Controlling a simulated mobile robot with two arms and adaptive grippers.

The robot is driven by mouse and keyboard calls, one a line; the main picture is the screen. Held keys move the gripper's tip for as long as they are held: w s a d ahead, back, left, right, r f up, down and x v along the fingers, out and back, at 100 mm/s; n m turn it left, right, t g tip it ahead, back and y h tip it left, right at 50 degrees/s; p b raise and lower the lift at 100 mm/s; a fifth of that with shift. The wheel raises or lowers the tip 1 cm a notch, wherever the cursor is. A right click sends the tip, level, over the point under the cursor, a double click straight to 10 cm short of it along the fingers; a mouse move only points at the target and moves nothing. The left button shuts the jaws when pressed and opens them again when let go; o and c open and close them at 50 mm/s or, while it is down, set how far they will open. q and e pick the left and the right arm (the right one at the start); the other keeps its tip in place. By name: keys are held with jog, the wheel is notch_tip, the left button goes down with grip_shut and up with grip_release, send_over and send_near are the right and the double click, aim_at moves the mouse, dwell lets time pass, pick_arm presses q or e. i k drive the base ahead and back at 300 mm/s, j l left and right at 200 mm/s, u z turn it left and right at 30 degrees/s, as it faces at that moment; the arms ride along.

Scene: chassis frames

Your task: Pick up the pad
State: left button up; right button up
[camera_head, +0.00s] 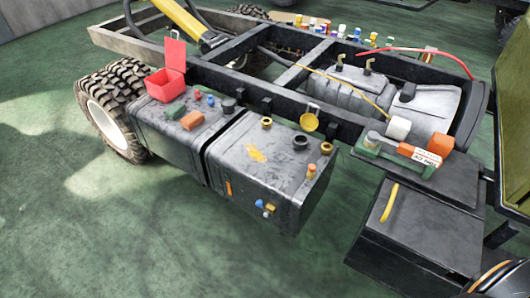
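No item is clearly recognisable as the pad. Small flat blocks that could be it include an orange-brown block (192,120) and a green block (175,110), both lying on top of the left black tank (165,145). An orange block (440,144) sits at the right on a dark box, beside a green tool-like item (395,152) and a white label with print (427,157).
An open red box (165,84) stands at the left tank's back corner. The right black tank (265,170) carries several small caps and a yellow patch. A yellow funnel-like cup (309,122) is by the frame rail. Green floor (90,230) is clear at lower left.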

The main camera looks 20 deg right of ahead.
aim_at(174, 111)
jog(key=z, duration=0.4)
jog(key=i+j+z, duration=0.15)
jog(key=j+z, duration=0.2)
jog(key=i+j+z, duration=0.1)
jog(key=j+z, duration=0.55)
jog(key=j, duration=0.15)
